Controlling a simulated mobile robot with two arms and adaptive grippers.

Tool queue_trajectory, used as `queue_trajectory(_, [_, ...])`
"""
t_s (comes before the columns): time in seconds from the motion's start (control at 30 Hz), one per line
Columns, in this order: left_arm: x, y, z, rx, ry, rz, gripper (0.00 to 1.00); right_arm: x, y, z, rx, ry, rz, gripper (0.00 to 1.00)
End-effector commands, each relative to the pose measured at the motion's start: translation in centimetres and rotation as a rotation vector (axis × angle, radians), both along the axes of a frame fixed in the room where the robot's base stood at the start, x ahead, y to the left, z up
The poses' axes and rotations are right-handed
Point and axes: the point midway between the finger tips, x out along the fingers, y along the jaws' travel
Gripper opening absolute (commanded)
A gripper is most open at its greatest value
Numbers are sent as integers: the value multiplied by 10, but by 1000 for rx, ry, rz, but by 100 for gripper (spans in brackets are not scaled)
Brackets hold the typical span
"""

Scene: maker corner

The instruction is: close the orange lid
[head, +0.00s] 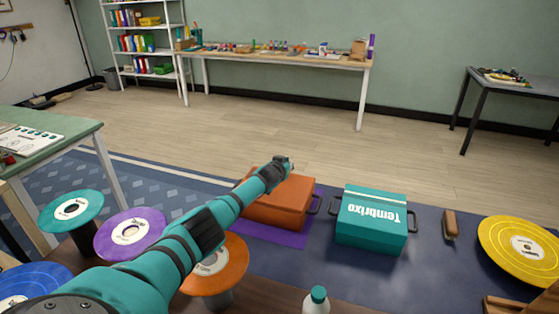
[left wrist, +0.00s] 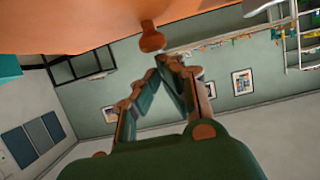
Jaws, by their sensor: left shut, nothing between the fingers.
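The orange box (head: 272,213) stands on a purple mat, with a dark handle at its right side. Its orange lid (head: 298,187) is partly hidden behind my left arm, and I cannot tell whether it lies fully down. My left gripper (head: 287,161) is shut and empty, at the far edge of the lid in the head view. In the left wrist view, an orange surface (left wrist: 90,25) with a knob-like part (left wrist: 152,38) fills the top, close to the fingertips of my left gripper (left wrist: 168,62). I cannot tell whether they touch. My right gripper is not in view.
A teal box (head: 370,235) with white lettering stands right of the orange box. Farther right are a brown-handled brush (head: 450,224) and a yellow disc (head: 522,248). Teal, purple and orange round-topped spools (head: 236,262) and a bottle (head: 316,300) are nearer me. Floor behind the boxes is clear.

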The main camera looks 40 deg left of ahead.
Motion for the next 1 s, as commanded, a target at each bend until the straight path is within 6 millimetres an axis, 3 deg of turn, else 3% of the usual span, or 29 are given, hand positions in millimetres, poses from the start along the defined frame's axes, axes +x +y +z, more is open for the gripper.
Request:
queue_trajectory(0.57, [0,0,2,0,-1,0,0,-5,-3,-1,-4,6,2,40])
queue_trajectory(0.77, [0,0,27,1,-4,-2,0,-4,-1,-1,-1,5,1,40])
queue_trajectory(1.0, [0,0,74,1,-4,-1,0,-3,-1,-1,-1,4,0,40])
